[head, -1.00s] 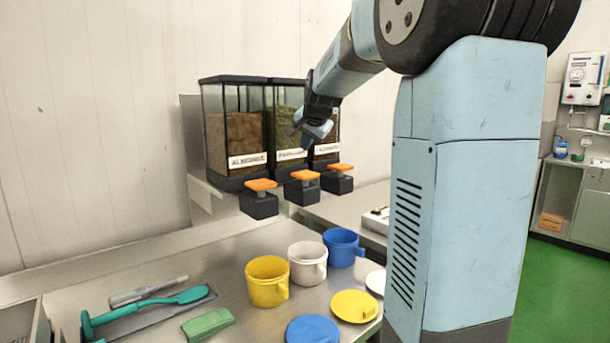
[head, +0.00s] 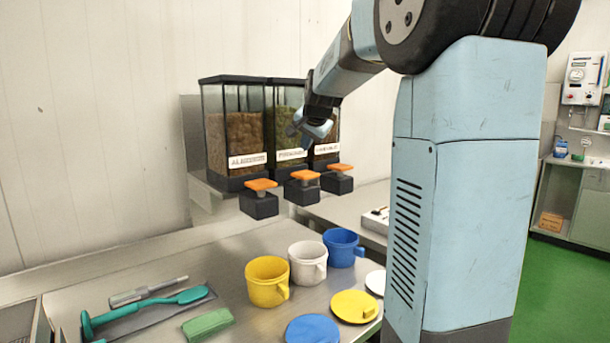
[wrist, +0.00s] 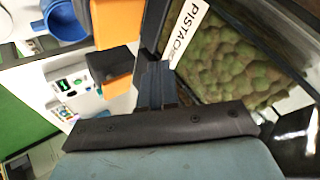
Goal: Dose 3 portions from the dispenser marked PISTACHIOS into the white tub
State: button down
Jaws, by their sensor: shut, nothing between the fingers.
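The middle dispenser (head: 287,115) holds green contents, and its label reads PISTAC… in the wrist view (wrist: 189,32). Its orange push plate (head: 304,175) sits on a dark block in front of and below the bin. The white tub (head: 308,262) stands upright on the steel table below, between a yellow and a blue tub; its inside is not clear to me. My gripper (head: 306,138) is in front of the middle and right bins, above the orange plates, with its fingers (wrist: 156,85) shut and empty. An orange plate (wrist: 112,82) shows beside the fingers in the wrist view.
A left dispenser (head: 236,125) and a right dispenser (head: 326,148) flank the middle one. A yellow tub (head: 266,283) and blue tub (head: 342,248) stand close beside the white tub. Lids, a green block (head: 207,324) and a teal utensil (head: 150,308) lie on the table.

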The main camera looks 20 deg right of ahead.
dwell(0.3)
jog(key=s+a+f+n+g, duration=0.1)
jog(key=s+a+f+n, duration=0.2)
jog(key=s, duration=0.9)
jog(key=s+a+f+n+g, duration=0.1)
jog(key=s+a+f+n, duration=0.3)
jog(key=s, duration=0.8)
jog(key=s+a+f+n+g+y, duration=0.1)
jog(key=s+a+f+n, duration=0.2)
jog(key=s, duration=0.9)
jog(key=a+f, duration=0.3)
jog(key=shift+s+n+g, duration=0.3)
